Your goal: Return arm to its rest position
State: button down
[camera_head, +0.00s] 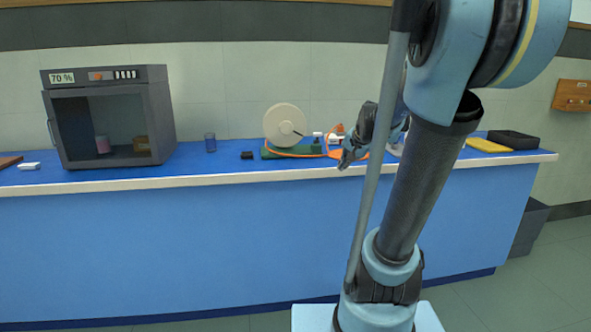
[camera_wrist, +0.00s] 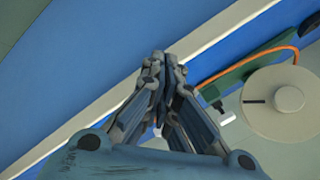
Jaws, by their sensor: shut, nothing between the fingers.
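My gripper (camera_head: 347,158) is in the head view, in front of the blue bench (camera_head: 230,240) near its front edge, to the right of the cream disc. In the wrist view my gripper (camera_wrist: 162,62) has its fingers together, with nothing between them. The bench edge runs diagonally behind the fingertips there. My arm rises at the right of the head view and hides part of the bench top behind it.
A cream disc (camera_head: 284,125) on a green base with an orange cable (camera_head: 295,155) stands near my gripper. A yellow item (camera_head: 488,146) and a black tray (camera_head: 514,139) lie right. The floor in front is clear.

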jog(key=s+f+n+g, duration=0.1)
jog(key=s+f, duration=0.3)
jog(key=s, duration=0.5)
jog(key=s+f+n+g+h, duration=0.1)
jog(key=s+f+n, duration=0.3)
jog(key=s, duration=0.5)
jog(key=s+d+f+n+g+h, duration=0.1)
jog(key=s+f+n+g, duration=0.1)
jog(key=s+f, duration=0.4)
jog(key=s+g, duration=0.1)
jog(key=s, duration=0.2)
jog(key=shift+s+n, duration=0.3)
jog(key=shift+d+f, duration=0.1)
jog(key=shift+w+f, duration=0.2)
jog(key=shift+w, duration=0.25)
